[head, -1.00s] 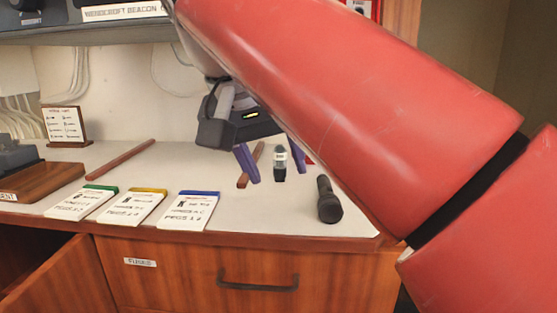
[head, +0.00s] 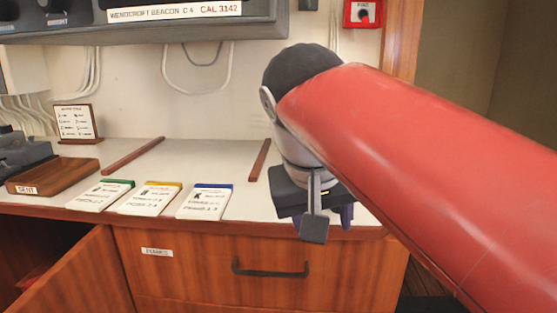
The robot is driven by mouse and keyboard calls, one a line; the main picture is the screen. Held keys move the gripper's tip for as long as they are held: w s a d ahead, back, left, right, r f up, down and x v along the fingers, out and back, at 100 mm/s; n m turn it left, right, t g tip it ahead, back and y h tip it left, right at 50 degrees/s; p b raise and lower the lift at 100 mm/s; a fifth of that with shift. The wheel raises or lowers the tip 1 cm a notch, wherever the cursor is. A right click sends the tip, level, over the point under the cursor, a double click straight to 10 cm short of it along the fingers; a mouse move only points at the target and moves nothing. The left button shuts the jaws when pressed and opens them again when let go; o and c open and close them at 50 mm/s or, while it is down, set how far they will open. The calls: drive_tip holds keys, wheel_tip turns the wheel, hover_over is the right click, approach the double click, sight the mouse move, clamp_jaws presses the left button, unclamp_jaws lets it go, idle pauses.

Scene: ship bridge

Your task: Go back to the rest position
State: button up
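My gripper (head: 323,217) is in front of the right part of the counter, pointing down. Its purple fingertips show on either side of a grey part that blocks the gap between them. The fingers look apart, so the gripper appears open. I cannot see anything held, though the gap is mostly hidden. My red arm comes in from the right and covers the right end of the counter. The small dark bottle and the black flashlight seen earlier are hidden now.
The white counter (head: 210,160) holds green, yellow (head: 148,200) and blue-topped (head: 206,202) cards, two brown strips (head: 133,155) (head: 260,160) and a small framed sign (head: 75,123). Below are a closed drawer (head: 262,268) and an open door (head: 80,280).

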drive_tip(key=s+d+f, duration=0.2)
drive_tip(key=d+f, duration=0.1)
drive_tip(key=f, duration=0.2)
drive_tip(key=s+d+f+y, duration=0.1)
drive_tip(key=s+d+f, duration=0.1)
drive_tip(key=f, duration=0.4)
drive_tip(key=shift+d, duration=0.75)
drive_tip(key=shift+m+t+y, duration=0.5)
drive_tip(key=shift+t+y, duration=0.1)
drive_tip(key=s+d+f, duration=0.1)
drive_tip(key=f, duration=0.2)
drive_tip(key=s+d+f, duration=0.1)
drive_tip(key=f, duration=0.2)
drive_tip(key=s+f, duration=0.2)
drive_tip(key=f, duration=0.2)
drive_tip(key=shift+d, duration=0.4)
